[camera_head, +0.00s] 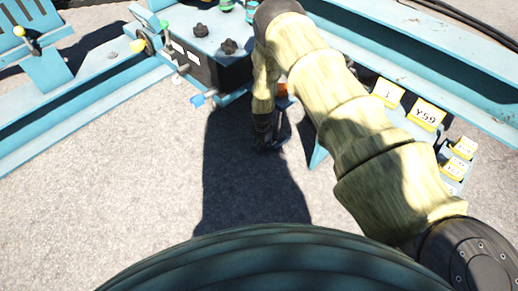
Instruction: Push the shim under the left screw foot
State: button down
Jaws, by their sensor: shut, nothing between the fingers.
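My gripper (271,143) is dark and points down close to the ground, in the shadow in front of the blue machine (215,45). Its fingers are shut and look empty, though they are small and dark here. A small bright blue piece (197,100) lies low at the machine's front left corner, left of my gripper and apart from it. I cannot tell whether it is the shim. An orange part (282,90) shows partly behind my arm.
Blue steel beams (75,115) run along the left, with a small handwheel (143,42) near the machine. Yellow number tags (426,114) stand on a blue frame at the right. Black cables (470,22) lie at the top right. Grey ground (120,190) at left is clear.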

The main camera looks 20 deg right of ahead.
jog(key=shift+s+a, duration=0.25)
jog(key=shift+a, duration=0.15)
jog(key=shift+s+a+r+p, duration=0.1)
jog(key=shift+s+a+p, duration=0.25)
jog(key=shift+a, duration=0.25)
jog(key=shift+s+a+p, duration=0.2)
jog(key=shift+a+p, duration=0.25)
jog(key=shift+a, duration=0.15)
jog(key=shift+a+r+p, duration=0.3)
jog(key=shift+r+p, duration=0.1)
jog(key=shift+r, duration=0.3)
notch_tip(320, 180, up, 8)
jog(key=p, duration=0.3)
jog(key=s+f+n, duration=0.1)
jog(key=s+n, duration=0.6)
jog(key=s, duration=1.8)
jog(key=s+a+r+n, duration=0.1)
jog(key=s+r+n, duration=0.2)
jog(key=s, duration=0.6)
jog(key=s+a+r+n, duration=0.15)
jog(key=s+r, duration=0.25)
jog(key=s, duration=0.5)
notch_tip(320, 180, up, 37)
jog(key=n+p, duration=0.1)
jog(key=p, duration=3.6)
jog(key=shift+s, duration=0.2)
